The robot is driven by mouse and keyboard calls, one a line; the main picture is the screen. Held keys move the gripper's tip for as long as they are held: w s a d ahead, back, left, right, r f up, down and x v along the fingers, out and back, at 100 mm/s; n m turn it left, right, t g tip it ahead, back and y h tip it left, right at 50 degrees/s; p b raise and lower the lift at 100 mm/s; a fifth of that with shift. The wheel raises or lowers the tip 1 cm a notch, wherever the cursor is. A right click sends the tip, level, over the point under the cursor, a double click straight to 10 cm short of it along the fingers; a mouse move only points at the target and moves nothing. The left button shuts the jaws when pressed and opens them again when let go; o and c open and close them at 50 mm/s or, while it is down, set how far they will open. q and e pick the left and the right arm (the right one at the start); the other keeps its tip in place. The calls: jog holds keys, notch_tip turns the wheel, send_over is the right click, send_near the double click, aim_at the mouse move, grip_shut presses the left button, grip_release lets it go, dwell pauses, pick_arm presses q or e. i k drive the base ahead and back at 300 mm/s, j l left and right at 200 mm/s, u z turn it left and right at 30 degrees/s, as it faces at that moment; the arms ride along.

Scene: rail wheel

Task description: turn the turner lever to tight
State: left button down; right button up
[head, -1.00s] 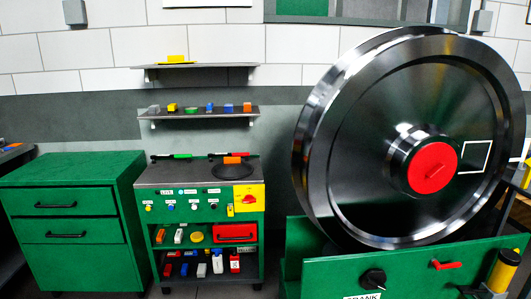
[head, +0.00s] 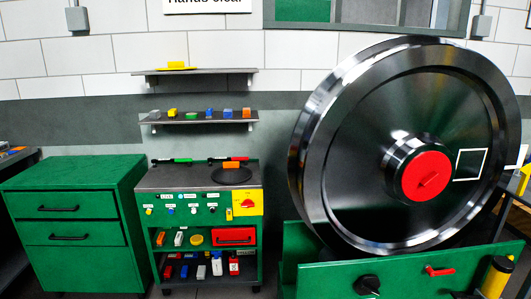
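A small red lever (head: 440,271) sits on the front face of the green stand (head: 400,267) under the large steel wheel (head: 405,145). It lies roughly level, and no label beside it can be read. A black knob (head: 367,285) is on the same face to its left, at the bottom edge of the view. The wheel stands upright in the stand with a red hub cap (head: 426,177) at its middle. Neither of my grippers can be made out in the head view.
A green drawer cabinet (head: 75,220) and a tool cart (head: 200,178) with a yellow panel and red switch (head: 248,203) stand to the left. Two wall shelves (head: 195,72) hang above the cart. A yellow and black cylinder (head: 497,277) is at the lower right.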

aim_at(431, 273)
jog(key=z, duration=1.3)
